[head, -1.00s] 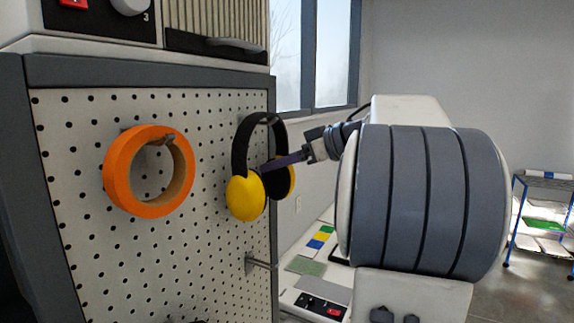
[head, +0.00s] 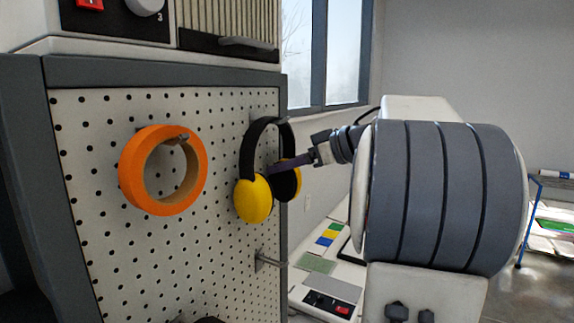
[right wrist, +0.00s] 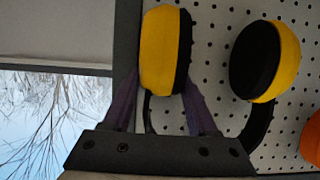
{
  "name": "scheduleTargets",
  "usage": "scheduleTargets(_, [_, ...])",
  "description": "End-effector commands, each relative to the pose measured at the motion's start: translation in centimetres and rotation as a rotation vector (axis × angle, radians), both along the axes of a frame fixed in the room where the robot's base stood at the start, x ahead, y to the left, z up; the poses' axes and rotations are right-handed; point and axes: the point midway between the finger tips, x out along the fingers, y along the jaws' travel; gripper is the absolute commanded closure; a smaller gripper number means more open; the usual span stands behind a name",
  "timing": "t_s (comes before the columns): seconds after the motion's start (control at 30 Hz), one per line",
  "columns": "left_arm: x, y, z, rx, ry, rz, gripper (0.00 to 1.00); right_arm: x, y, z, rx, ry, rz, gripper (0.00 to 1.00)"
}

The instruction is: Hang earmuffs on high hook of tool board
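The earmuffs, with yellow cups (head: 254,199) and a black headband, are upright against the tool board (head: 95,225). The top of the headband is at the high hook (head: 256,116), which is mostly hidden; I cannot tell whether the band rests on it. My right gripper (head: 279,167) reaches in from the right with purple fingers at the far cup. In the right wrist view, the fingers lie on either side of one yellow cup (right wrist: 163,50) and appear to touch it. The other cup (right wrist: 270,62) is free beside the board. My left gripper is out of view.
An orange tape roll (head: 133,172) hangs on a hook left of the earmuffs. A lower, empty hook (head: 270,261) sticks out below them. A machine with a grey lever stands above the board. A white bench (head: 330,268) with coloured blocks lies behind on the right.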

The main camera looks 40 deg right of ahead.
Motion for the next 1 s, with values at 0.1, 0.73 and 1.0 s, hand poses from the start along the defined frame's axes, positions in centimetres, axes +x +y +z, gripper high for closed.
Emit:
scheduleTargets(0.1, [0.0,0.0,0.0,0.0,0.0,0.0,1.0,0.0,0.0,0.0,0.0,-0.001,0.0,0.08])
scheduleTargets(0.73, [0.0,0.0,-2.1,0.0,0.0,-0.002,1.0,-4.5,-2.1,1.7,-0.005,-0.002,-0.007,0.08])
scheduleTargets(1.0, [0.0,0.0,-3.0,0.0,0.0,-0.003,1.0,-8.2,-3.5,3.5,-0.001,-0.001,-0.004,0.08])
